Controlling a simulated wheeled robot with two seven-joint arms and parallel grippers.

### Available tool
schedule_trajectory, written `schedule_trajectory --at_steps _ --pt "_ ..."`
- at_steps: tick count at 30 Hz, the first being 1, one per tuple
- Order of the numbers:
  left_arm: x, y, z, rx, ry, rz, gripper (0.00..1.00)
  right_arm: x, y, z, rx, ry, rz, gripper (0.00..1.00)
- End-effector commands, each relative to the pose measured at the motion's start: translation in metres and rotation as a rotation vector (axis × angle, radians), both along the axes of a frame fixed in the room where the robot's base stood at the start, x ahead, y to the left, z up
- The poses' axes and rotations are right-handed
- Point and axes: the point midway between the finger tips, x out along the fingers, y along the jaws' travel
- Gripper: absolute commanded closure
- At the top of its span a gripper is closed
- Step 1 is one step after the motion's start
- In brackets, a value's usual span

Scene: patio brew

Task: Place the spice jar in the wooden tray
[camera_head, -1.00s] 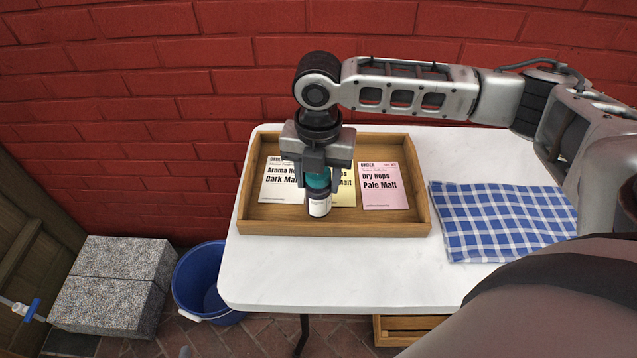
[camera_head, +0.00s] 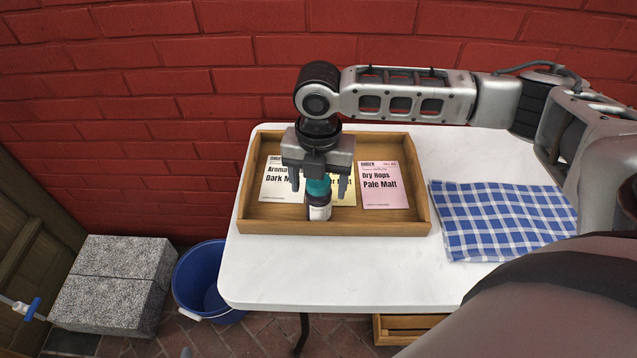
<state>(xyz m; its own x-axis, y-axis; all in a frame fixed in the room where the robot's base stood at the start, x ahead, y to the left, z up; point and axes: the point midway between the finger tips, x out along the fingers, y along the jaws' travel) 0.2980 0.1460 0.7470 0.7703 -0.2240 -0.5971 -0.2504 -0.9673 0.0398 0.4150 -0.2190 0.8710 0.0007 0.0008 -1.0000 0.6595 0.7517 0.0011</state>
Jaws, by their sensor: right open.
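The spice jar (camera_head: 319,203) stands upright in the wooden tray (camera_head: 395,228), near its front wall. It has a teal top, a dark band and a white label. My right gripper (camera_head: 318,190) is directly above the jar and open, with one finger on each side of its teal top and gaps between. The gripper hides part of the jar's top. My left gripper is not in view.
Order cards lie in the tray, including a pink card (camera_head: 384,185) right of the jar. A blue checked cloth (camera_head: 500,220) lies on the white table (camera_head: 290,270). A blue bucket (camera_head: 200,285) and stone blocks (camera_head: 112,285) stand left of the table.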

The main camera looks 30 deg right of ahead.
Motion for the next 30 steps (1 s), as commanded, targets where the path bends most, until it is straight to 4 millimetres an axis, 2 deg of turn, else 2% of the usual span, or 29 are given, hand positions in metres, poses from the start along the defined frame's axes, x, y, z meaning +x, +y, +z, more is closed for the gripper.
schedule_trajectory --at_steps 9,15,21,30 --pt "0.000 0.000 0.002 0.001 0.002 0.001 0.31 0.001 0.000 0.066 0.001 -0.005 0.000 0.34" --pt "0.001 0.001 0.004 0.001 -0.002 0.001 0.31 0.001 0.000 0.101 0.000 -0.003 0.000 0.34" --pt "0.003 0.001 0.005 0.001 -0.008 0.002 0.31 0.000 0.000 0.114 0.000 0.000 0.000 0.34" --pt "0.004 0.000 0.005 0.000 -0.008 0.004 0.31 0.000 0.000 0.115 0.000 0.000 -0.001 0.34"
